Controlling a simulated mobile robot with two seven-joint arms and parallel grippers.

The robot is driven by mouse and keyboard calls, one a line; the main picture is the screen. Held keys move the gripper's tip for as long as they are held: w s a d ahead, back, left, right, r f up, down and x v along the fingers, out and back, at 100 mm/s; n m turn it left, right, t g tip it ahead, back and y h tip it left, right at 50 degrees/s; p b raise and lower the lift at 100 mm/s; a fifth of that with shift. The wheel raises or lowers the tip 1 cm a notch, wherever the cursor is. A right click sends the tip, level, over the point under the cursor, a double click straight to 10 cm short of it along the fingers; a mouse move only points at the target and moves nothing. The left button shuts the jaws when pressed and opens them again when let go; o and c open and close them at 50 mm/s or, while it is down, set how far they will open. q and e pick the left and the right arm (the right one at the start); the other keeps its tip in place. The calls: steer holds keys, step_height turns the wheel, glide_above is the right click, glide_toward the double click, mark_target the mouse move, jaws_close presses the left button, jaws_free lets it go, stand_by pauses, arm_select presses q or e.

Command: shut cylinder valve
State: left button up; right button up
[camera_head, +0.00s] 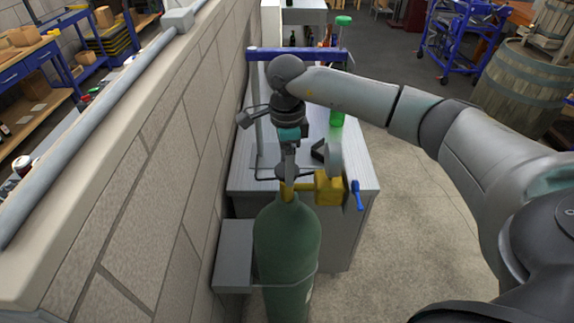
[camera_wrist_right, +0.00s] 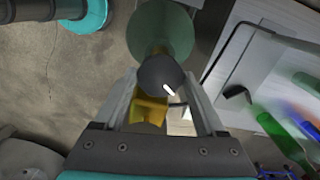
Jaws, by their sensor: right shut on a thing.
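The green gas cylinder (camera_head: 287,240) stands upright beside the stone wall, with a yellow valve body (camera_head: 328,188) and a blue lever (camera_head: 357,195) at its top. My right gripper (camera_head: 287,173) comes down from above onto the cylinder valve. In the right wrist view its two fingers (camera_wrist_right: 160,80) are shut on the dark round valve knob (camera_wrist_right: 158,72), one on each side. The green cylinder (camera_wrist_right: 160,28) and the yellow body (camera_wrist_right: 148,110) show behind the knob there. The gripper hides much of the knob in the head view. My left gripper is in neither view.
The stone wall (camera_head: 140,180) rises close on the left. A grey bench (camera_head: 358,172) stands behind the cylinder, bearing a green bottle (camera_head: 337,119) and a blue bar (camera_head: 295,54). A grey bracket (camera_head: 234,255) sits beside the cylinder.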

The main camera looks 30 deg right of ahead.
steer(key=m, duration=0.5)
steer(key=shift+w+r+m, duration=0.1)
steer(key=shift+r+m, duration=0.05)
steer(key=shift+m, duration=0.15)
steer(key=m, duration=0.4)
steer(key=shift+m, duration=0.7)
steer(key=o, duration=1.1)
steer(key=shift+c, duration=0.2)
step_height(320, 180, up, 15)
steer(key=b, duration=0.1)
